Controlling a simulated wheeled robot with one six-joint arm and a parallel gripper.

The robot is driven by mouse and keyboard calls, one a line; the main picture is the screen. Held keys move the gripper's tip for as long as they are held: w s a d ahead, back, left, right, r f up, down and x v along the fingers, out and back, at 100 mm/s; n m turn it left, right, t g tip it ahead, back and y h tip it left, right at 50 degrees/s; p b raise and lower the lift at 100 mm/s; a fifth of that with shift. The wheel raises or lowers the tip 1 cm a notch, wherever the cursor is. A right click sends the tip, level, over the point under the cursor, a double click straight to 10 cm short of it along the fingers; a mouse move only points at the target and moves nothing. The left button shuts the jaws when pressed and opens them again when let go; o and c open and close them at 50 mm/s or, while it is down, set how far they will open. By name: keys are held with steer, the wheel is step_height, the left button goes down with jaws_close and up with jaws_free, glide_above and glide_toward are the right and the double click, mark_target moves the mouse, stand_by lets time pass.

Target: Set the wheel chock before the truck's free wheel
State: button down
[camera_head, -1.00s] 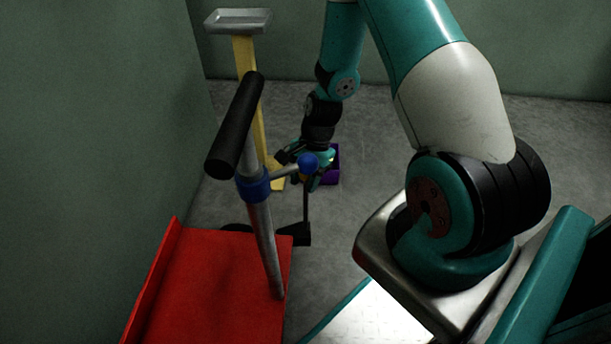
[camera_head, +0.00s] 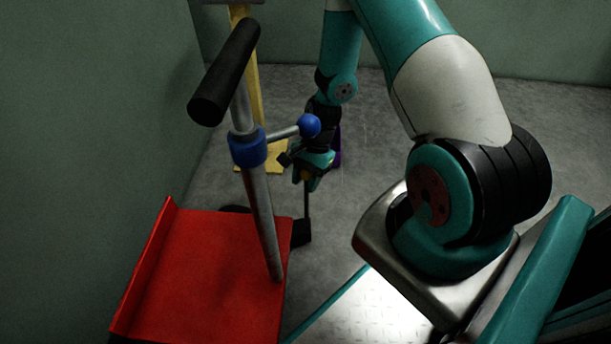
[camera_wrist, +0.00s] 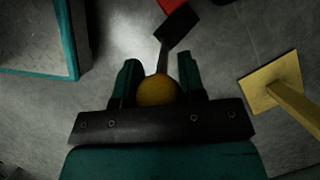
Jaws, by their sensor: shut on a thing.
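The wheel chock is a black block (camera_head: 301,232) with a thin dark upright rod and a yellow ball knob (camera_wrist: 157,92) on top. My gripper (camera_head: 312,172) is shut on the knob, with one finger on each side in the wrist view. The block is beside the red truck's (camera_head: 205,265) far right corner, partly hidden by the deck. I cannot tell whether it touches the floor. It also shows at the top of the wrist view (camera_wrist: 176,22). A dark rounded part, probably a wheel (camera_head: 234,209), peeks out past the deck's far edge.
The truck's grey post with black handle (camera_head: 226,72) and blue-knobbed side lever (camera_head: 308,125) rises close to my gripper. A yellow stand (camera_head: 253,95) and a mostly hidden purple object (camera_head: 337,150) are beyond. A green wall is at left. Grey floor is open at right.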

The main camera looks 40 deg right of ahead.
steer(key=w+a+f, duration=0.2)
steer(key=w+a, duration=0.3)
steer(key=shift+w+a+f, duration=0.35)
steer(key=shift+f, duration=0.05)
stand_by(0.7)
steer(key=c, duration=0.6)
jaws_free()
